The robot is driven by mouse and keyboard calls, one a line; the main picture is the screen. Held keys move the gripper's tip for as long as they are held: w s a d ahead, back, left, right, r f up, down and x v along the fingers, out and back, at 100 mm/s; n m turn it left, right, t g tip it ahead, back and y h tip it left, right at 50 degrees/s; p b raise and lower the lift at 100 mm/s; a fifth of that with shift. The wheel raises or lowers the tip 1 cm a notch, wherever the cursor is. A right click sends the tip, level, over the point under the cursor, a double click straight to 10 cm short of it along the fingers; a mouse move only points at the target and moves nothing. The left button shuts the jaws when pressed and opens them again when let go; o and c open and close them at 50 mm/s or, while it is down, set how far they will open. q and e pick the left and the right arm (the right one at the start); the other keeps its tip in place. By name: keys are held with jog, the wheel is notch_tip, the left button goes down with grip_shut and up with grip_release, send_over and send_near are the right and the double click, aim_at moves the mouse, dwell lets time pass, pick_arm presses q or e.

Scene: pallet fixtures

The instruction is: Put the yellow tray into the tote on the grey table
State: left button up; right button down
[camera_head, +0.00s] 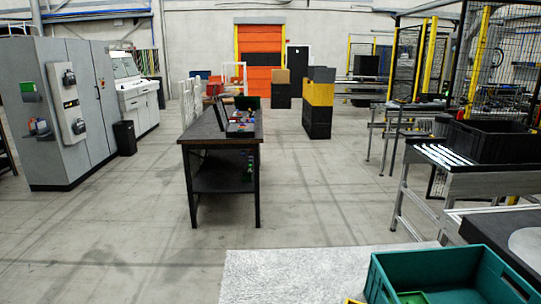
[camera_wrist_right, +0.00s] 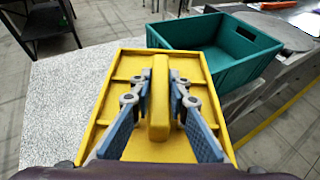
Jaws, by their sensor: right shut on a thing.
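The yellow tray (camera_wrist_right: 108,98) is in the right wrist view, with a raised bar along its middle. My right gripper (camera_wrist_right: 159,100) is shut on this bar, one blue-grey finger on each side. A small yellow piece, perhaps the tray's corner, shows at the bottom edge of the head view (camera_head: 353,301). The teal tote (camera_head: 430,266) is at the bottom right of the head view; in the right wrist view (camera_wrist_right: 248,67) it lies beyond the tray, to the right. The grey table (camera_head: 290,270) has a speckled pale top. My left gripper is out of view.
A conveyor with a black crate (camera_head: 490,142) stands at the right. A dark workbench (camera_head: 215,130) stands ahead. The visible left part of the grey table is clear.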

jog(key=shift+s+d, duration=0.1)
jog(key=shift+s, duration=0.3)
jog(key=shift+r, duration=0.15)
jog(key=shift+w, duration=0.15)
jog(key=w+f+n+t+y+p, duration=0.15)
jog(key=w+n+y, duration=0.5)
jog(key=w, duration=1.75)
jog(key=shift+m, duration=0.25)
jog(key=f, duration=1.3)
jog(key=f+b, duration=0.1)
jog(key=f, duration=0.6)
jog(key=shift+w+d, duration=0.25)
jog(key=shift+d, duration=0.05)
